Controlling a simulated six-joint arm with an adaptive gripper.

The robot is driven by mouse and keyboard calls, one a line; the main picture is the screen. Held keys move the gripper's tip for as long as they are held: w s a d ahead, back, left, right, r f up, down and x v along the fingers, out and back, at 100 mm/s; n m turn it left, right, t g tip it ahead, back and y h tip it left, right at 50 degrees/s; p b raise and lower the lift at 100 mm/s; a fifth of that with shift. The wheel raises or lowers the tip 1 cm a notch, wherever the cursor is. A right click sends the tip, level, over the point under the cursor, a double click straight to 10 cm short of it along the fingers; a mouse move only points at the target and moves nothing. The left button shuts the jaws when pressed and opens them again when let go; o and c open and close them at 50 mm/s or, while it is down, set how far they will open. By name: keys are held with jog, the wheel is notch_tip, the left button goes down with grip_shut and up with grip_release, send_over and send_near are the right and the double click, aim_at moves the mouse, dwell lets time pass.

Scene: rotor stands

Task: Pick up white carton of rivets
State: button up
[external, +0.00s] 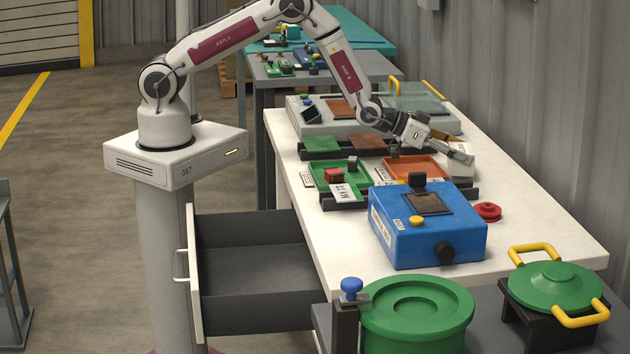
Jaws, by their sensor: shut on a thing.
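The white carton of rivets (459,170) is at the right side of the white table, just right of the orange tray. My gripper (465,157) reaches down to it from the upper left and is shut on it. The fingers hide part of the carton's top. I cannot tell whether the carton touches the table or is a little above it.
The orange tray (412,163) and green tray (354,176) lie left of the carton. A blue box (428,240) and a red knob-like part (487,210) stand in front. The wall is close on the right. An open drawer (260,268) juts out at left.

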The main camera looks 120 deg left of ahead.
aim_at(461, 148)
jog(key=shift+r, duration=4.2)
